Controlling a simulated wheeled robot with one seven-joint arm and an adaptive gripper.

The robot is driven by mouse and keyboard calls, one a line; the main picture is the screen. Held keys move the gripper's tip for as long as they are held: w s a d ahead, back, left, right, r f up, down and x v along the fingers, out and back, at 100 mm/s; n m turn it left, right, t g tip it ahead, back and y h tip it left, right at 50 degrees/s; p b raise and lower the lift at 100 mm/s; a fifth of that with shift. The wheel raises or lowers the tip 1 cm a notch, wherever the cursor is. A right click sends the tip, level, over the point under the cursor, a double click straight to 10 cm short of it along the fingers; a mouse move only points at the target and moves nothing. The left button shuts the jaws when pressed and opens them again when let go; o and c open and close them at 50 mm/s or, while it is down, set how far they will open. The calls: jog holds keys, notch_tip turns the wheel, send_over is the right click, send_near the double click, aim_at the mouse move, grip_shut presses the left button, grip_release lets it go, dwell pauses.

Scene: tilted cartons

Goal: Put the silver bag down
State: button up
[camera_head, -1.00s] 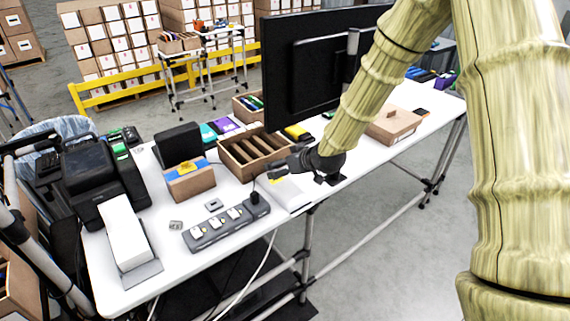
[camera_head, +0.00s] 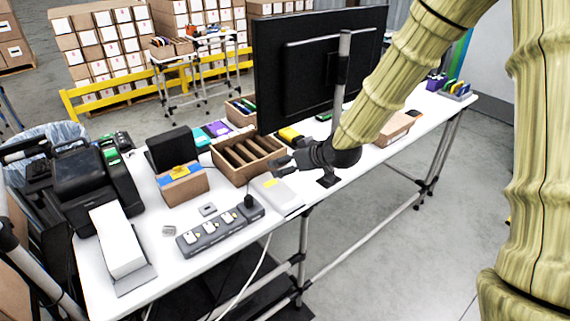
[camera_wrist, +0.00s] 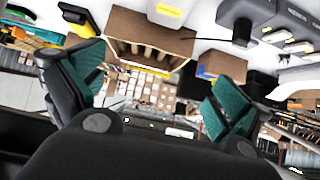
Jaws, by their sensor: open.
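The silver bag (camera_head: 277,194), pale with a yellow label, lies flat on the white table near its front edge, just right of the divided wooden box. It also shows at the top of the wrist view (camera_wrist: 168,14), beyond the fingers. My gripper (camera_head: 279,167) is just above and behind the bag in the head view, apart from it. In the wrist view my gripper (camera_wrist: 150,88) has its two green-padded fingers spread wide with nothing between them.
The divided wooden box (camera_head: 244,158) stands left of my gripper. A power strip (camera_head: 220,228) with a cable lies in front. A small carton (camera_head: 182,185) is farther left, the monitor (camera_head: 315,70) stands behind, and another carton (camera_head: 395,128) is to the right.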

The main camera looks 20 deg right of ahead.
jog(key=shift+b+v, duration=0.3)
jog(key=shift+v, duration=2.05)
jog(key=s+a+f+m+g+h, duration=0.1)
jog(key=s+f+g, duration=0.1)
jog(key=s+f, duration=0.5)
jog(key=s+a+f+m+g, duration=0.1)
jog(key=s+f, duration=0.1)
jog(key=f, duration=0.8)
jog(key=s+f+m+g+h, duration=0.1)
jog(key=s+f+g, duration=0.1)
jog(key=s+f, duration=0.5)
jog(key=s+f+g, duration=0.2)
jog(key=s+f, duration=0.7)
jog(key=s, duration=0.2)
jog(key=s+a+f+m+g+h, duration=0.1)
jog(key=s+f+g, duration=0.2)
jog(key=s+f, duration=0.6)
jog(key=s, duration=0.3)
jog(key=shift+s+f+h, duration=0.2)
jog(key=shift+s+h, duration=0.05)
jog(key=shift+h, duration=0.05)
jog(key=shift+a, duration=0.15)
